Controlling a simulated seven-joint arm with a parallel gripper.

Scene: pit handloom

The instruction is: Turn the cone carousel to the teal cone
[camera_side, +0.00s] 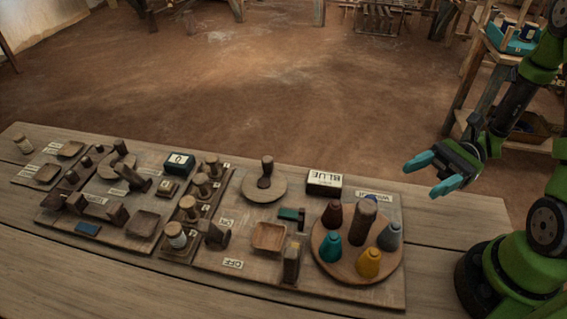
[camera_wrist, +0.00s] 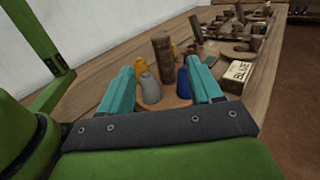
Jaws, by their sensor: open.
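The cone carousel (camera_side: 348,263) is a round wooden disc at the right end of the bench board, with an upright central post (camera_side: 364,219). Around the post stand the teal cone (camera_side: 330,253) at front left, a yellow cone (camera_side: 369,263) in front, a grey cone (camera_side: 390,237) at right and a dark red cone (camera_side: 332,217) at back left. A blue cone (camera_wrist: 182,84) shows in the wrist view, beside the post. My gripper (camera_side: 432,174) is open and empty, above and to the back right of the carousel, apart from it.
A box marked BLUE (camera_side: 324,183) stands behind the carousel. A wooden lever block (camera_side: 291,262) and a square tray (camera_side: 269,236) are left of it. A knobbed disc (camera_side: 265,188) and several other fixtures fill the board further left. The bench's right end is bare.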

